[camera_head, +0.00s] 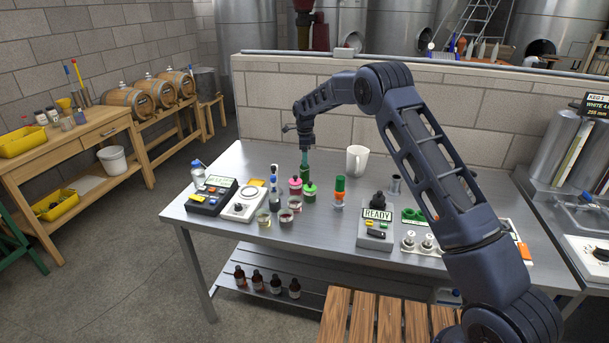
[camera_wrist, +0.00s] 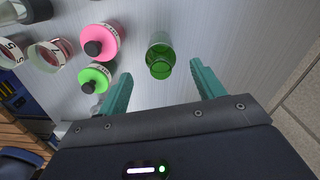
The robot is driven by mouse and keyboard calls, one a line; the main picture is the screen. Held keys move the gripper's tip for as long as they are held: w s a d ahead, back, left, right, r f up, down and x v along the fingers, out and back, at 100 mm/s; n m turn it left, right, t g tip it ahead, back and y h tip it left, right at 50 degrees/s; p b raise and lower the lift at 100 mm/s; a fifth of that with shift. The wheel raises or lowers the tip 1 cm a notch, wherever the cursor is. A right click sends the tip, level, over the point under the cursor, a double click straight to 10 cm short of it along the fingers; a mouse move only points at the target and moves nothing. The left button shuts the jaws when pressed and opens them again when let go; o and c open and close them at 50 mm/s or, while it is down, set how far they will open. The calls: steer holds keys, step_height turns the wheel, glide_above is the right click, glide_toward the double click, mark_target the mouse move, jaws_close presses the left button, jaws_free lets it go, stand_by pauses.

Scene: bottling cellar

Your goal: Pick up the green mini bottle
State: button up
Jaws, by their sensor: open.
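The green mini bottle (camera_wrist: 159,55) is clear green glass with an open mouth. It stands on the steel table, and in the wrist view it shows ahead of and between my gripper's fingertips. In the head view the green bottle (camera_head: 305,173) shows just under my gripper (camera_head: 305,157), partly hidden among its neighbours. My gripper's two teal fingers are spread apart in the wrist view (camera_wrist: 160,69), with nothing held between them. I cannot tell the exact gap in height between the fingers and the bottle.
A labelled glass jar (camera_wrist: 49,54) stands farther left. A white mug (camera_head: 357,159) stands behind to the right.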

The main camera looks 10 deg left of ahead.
mark_target(304, 171)
step_height(304, 171, down, 5)
steer(key=shift+f, duration=0.1)
stand_by(0.3)
steer(key=c, duration=1.2)
steer(key=shift+o, duration=0.2)
